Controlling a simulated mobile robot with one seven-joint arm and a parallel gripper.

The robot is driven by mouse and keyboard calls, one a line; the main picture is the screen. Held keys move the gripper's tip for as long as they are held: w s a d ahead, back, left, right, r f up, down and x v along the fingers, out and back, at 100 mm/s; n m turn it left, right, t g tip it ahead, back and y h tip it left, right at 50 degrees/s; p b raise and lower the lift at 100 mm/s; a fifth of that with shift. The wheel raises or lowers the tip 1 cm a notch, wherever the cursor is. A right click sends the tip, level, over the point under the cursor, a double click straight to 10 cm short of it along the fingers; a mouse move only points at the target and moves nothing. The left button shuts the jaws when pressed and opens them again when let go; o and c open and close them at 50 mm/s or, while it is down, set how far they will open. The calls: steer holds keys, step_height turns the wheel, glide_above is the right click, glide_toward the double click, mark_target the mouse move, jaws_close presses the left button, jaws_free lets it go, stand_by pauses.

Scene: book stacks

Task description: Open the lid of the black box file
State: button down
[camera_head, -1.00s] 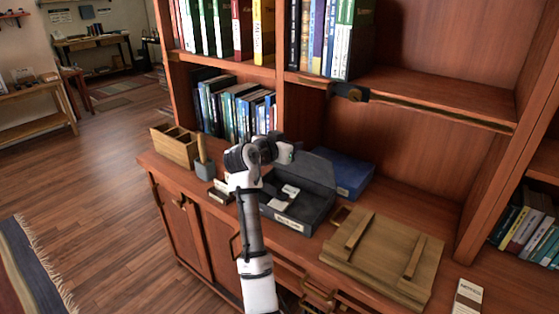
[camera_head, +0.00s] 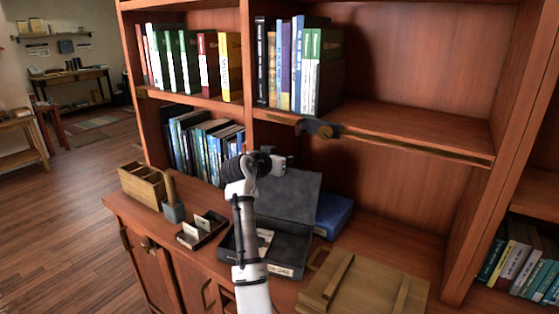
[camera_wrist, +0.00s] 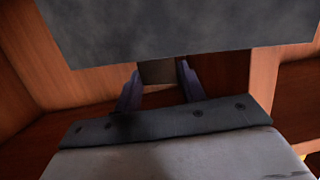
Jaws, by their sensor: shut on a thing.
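The black box file (camera_head: 284,254) stands on the wooden counter with a label on its front. Its lid (camera_head: 302,196) is raised and stands near upright at the back, and pale papers (camera_head: 264,240) show inside the tray. My gripper (camera_head: 288,160) is at the upper left of the lid. In the wrist view the lid (camera_wrist: 180,25) fills the top as a dark grey panel. The fingers of my gripper (camera_wrist: 159,78) reach to its edge and are shut on a small grey-brown part between them, seemingly of the lid. My arm hides the box's left part.
A blue box (camera_head: 333,214) lies right behind the lid. A small card tray (camera_head: 203,229), a stamp-like item (camera_head: 173,203) and a wooden organiser (camera_head: 143,184) stand left. A shelf edge (camera_head: 400,147) with a dark bracket (camera_head: 318,128) overhangs.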

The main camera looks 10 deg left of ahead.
steer(key=shift+w+d+r, duration=0.15)
steer(key=shift+w+d, duration=0.1)
steer(key=shift+d, duration=0.3)
steer(key=c, duration=1.2)
jaws_free()
steer(key=o, duration=0.4)
steer(key=shift+w+d+f, duration=0.2)
steer(key=shift+w+f, duration=0.1)
steer(key=shift+c, duration=0.2)
steer(key=shift+s+a, duration=0.4)
steer(key=shift+s, duration=0.05)
steer(key=b+v, duration=0.4)
steer(key=v, duration=0.9)
steer(key=shift+r, duration=0.2)
steer(key=shift+s, duration=0.1)
